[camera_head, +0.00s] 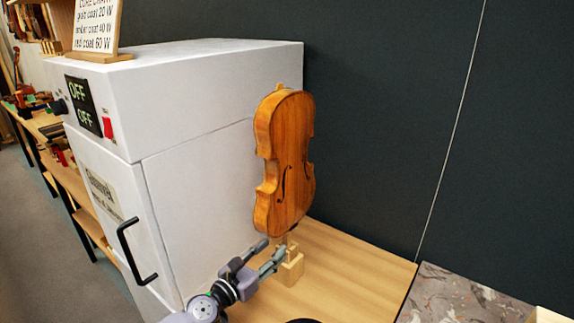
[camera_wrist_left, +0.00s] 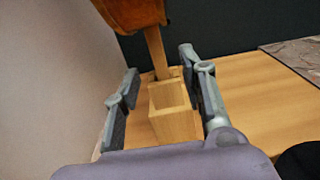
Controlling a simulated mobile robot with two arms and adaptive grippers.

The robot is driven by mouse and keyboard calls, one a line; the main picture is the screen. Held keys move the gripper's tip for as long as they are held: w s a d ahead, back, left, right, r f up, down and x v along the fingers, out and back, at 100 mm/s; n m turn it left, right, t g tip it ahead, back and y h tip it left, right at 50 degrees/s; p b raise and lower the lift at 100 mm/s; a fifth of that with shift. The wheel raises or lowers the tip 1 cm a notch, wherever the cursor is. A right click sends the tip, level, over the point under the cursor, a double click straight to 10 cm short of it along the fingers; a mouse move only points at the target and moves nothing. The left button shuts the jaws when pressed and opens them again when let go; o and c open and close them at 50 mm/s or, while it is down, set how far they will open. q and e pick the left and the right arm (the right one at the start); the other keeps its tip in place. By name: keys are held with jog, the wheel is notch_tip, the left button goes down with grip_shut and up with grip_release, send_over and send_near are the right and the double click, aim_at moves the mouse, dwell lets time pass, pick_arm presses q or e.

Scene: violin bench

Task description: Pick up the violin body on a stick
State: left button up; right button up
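The violin body (camera_head: 287,160) is orange-brown and stands upright on a wooden stick beside the white cabinet. In the left wrist view its lower end (camera_wrist_left: 132,14) shows at the top, with the stick (camera_wrist_left: 157,52) below it. The stick's foot is at a pale wooden block (camera_head: 291,269) with a square hollow, also seen in the left wrist view (camera_wrist_left: 174,124). My left gripper (camera_head: 272,248) is open just under the violin body. In the left wrist view its fingers (camera_wrist_left: 160,65) are spread on either side of the stick and block, with gaps showing. My right gripper is not in view.
The white cabinet (camera_head: 210,110), with a black door handle and displays reading OFF, stands close on the left. A dark wall (camera_head: 400,110) is behind. Bare wooden bench top (camera_head: 345,270) lies right of the block, then a mottled grey surface (camera_head: 460,298).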

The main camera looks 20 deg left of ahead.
aim_at(285, 237)
pick_arm(q)
jog(key=b+x, duration=0.1)
jog(key=x, duration=0.7)
jog(key=shift+w+a+f, duration=0.1)
jog(key=shift+c, duration=0.6)
grip_shut()
